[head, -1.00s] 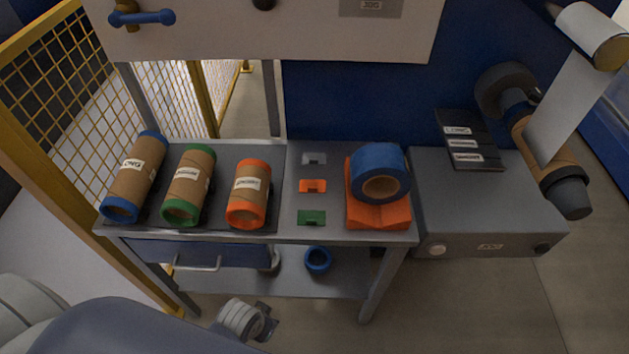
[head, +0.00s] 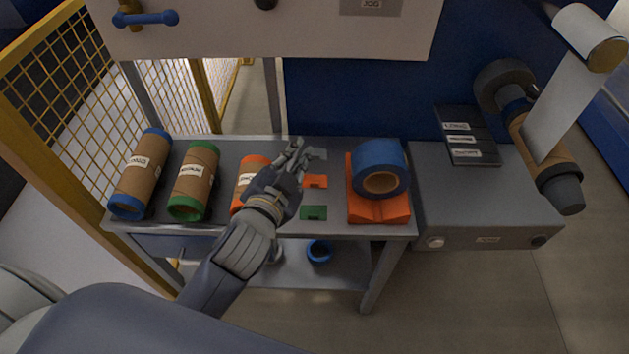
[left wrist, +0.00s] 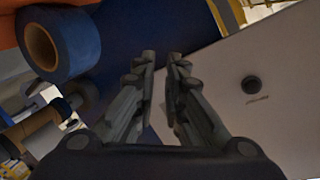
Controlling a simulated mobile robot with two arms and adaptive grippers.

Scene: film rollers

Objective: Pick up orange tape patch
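The orange tape patch (head: 315,181) lies flat on the grey cart top, between a grey patch (head: 316,153) behind it and a green patch (head: 313,213) in front. My left gripper (head: 297,153) is above the cart, just left of the orange patch and close to the grey one, partly covering the orange-ended roller. In the left wrist view my left gripper (left wrist: 162,65) has its two fingers apart with nothing between them. The orange patch does not show in that view. My right gripper is not in view.
Cardboard rollers with blue (head: 141,173), green (head: 194,181) and orange (head: 246,181) ends lie on the cart's left side. A blue tape roll (head: 379,157) rests on an orange holder (head: 376,209) to the right. A panel (head: 230,32) overhangs the back.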

